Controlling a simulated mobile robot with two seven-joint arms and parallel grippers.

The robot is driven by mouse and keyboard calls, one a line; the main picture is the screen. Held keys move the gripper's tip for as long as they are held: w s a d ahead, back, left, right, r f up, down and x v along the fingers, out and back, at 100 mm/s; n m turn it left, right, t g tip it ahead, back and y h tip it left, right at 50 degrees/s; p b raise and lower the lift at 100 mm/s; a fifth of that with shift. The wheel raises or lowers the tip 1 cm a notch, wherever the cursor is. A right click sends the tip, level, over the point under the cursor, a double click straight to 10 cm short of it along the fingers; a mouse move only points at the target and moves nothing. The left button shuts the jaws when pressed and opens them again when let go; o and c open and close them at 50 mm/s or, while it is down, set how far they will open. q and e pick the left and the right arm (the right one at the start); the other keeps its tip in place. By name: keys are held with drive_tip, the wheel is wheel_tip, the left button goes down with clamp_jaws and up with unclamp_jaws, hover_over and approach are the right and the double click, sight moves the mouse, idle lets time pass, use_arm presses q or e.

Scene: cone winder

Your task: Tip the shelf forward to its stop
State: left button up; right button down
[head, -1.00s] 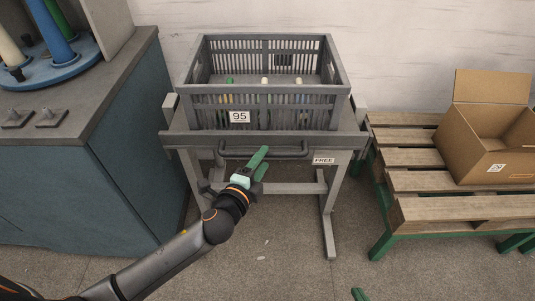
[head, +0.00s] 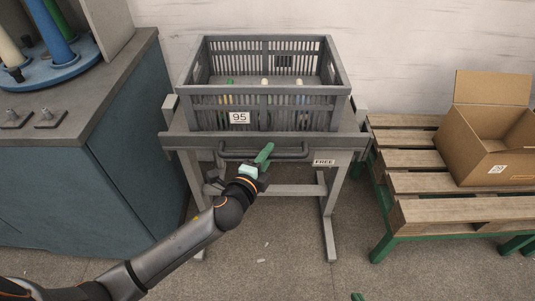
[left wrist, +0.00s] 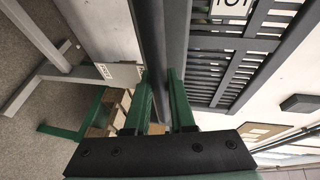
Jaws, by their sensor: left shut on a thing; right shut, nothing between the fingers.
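The grey shelf (head: 345,141) on its stand carries a slatted grey crate (head: 300,119) labelled 95. The shelf looks about level. A dark handle bar (head: 290,155) runs along below its front edge.
A blue cabinet (head: 110,190) with a round spool rack stands at the left. At the right, a wooden pallet (head: 450,212) on a green frame bears an open cardboard box (head: 480,150). A FREE label (head: 324,162) is on the stand.

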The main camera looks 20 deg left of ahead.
use_arm(q)
clamp_jaws()
use_arm(e)
drive_tip(key=shift+w+r, duration=0.1)
drive_tip(key=shift+w, duration=0.1)
use_arm(q)
drive_tip(key=shift+f, duration=0.15)
idle(0.7)
